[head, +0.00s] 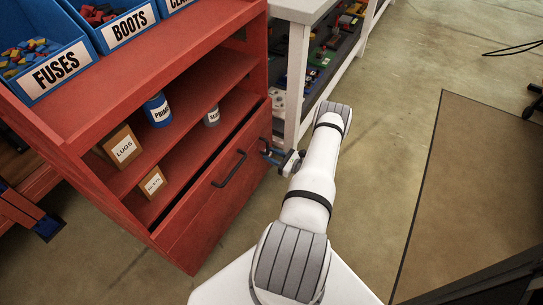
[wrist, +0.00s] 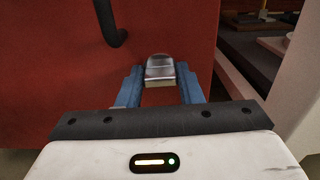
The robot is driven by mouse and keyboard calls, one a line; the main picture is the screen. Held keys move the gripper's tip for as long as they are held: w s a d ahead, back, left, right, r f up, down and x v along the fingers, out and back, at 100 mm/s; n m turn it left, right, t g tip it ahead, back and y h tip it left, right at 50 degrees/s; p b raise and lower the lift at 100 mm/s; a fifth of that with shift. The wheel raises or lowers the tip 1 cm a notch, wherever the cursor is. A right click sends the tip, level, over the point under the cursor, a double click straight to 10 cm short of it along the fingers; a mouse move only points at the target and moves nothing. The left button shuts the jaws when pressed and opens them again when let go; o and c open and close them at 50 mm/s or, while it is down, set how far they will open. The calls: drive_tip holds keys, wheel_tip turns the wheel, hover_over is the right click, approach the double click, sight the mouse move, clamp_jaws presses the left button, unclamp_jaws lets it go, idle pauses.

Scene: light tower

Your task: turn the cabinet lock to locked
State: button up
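The cabinet (head: 225,205) is red, with open shelves and a front panel at the bottom that has a black handle (head: 230,168). The lock's silver knob (wrist: 160,72) shows in the wrist view on the red panel, right of the handle (wrist: 112,25). My gripper (head: 268,150) is at the panel's right end in the head view. In the wrist view my gripper's blue fingers (wrist: 160,82) stand on both sides of the knob, with no clear gap, and look shut on it. The knob is hidden in the head view, and I see no lock marking.
A white-framed rack (head: 296,85) stands close to the right of the cabinet. The shelves hold a blue can (head: 157,110), a grey can (head: 212,116) and boxes (head: 122,146). Blue bins (head: 48,72) sit on top.

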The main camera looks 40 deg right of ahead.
drive_tip(key=c, duration=0.4)
drive_tip(key=shift+c, duration=0.2)
drive_tip(key=shift+f+m, duration=0.1)
drive_tip(key=shift+m, duration=0.2)
drive_tip(key=m+b, duration=0.3)
drive_tip(key=m, duration=0.5)
drive_tip(key=m+b, duration=0.3)
drive_tip(key=m, duration=0.6)
drive_tip(key=shift+w+d+f+b, duration=0.1)
drive_tip(key=shift+d+b, duration=0.1)
drive_tip(key=shift+b, duration=0.1)
drive_tip(key=shift+m, duration=0.3)
drive_tip(key=o, duration=1)
